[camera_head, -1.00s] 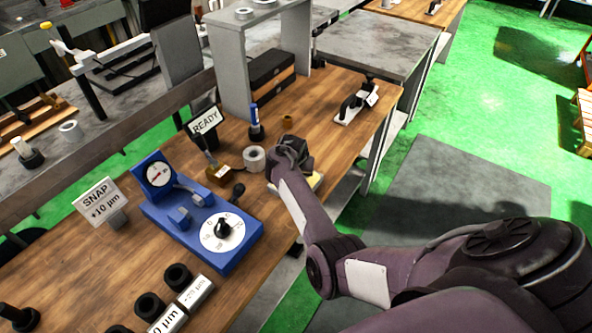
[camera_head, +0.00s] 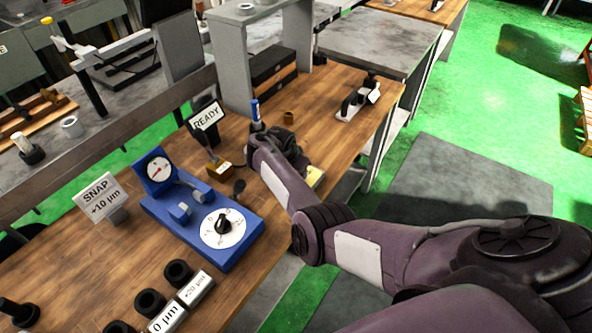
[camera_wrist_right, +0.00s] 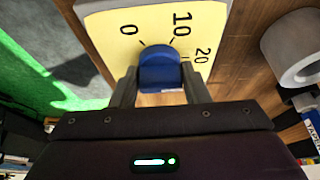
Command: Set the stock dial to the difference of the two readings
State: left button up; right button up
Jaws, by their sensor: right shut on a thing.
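A yellow dial plate (camera_wrist_right: 110,20) marked 0, 10 and 20 fills the top of the right wrist view. Its blue knob (camera_wrist_right: 160,70) sits between the fingers of my right gripper (camera_wrist_right: 160,82), which is shut on it. The knob's pointer is not clear. In the head view only a yellow edge (camera_head: 316,175) shows beside my right wrist; the knob is hidden. A blue gauge fixture (camera_head: 205,248) carries a round gauge (camera_head: 160,168) and a white dial with a black knob (camera_head: 223,226). A SNAP +10 µm sign (camera_head: 101,196) stands left of it. My left gripper is not in view.
A READY sign (camera_head: 205,117) and a blue-topped stand (camera_head: 256,115) are behind the fixture. Black rings (camera_head: 150,302) and labelled metal blocks (camera_head: 196,288) lie at the front. A pale ring (camera_wrist_right: 295,50) is beside the dial. A grey shelf (camera_head: 232,60) stands behind.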

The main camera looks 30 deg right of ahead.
jog(key=o, duration=0.9)
jog(key=shift+o, duration=0.2)
jog(key=p+v, duration=0.1)
jog(key=v, duration=0.7)
jog(key=shift+f, duration=0.15)
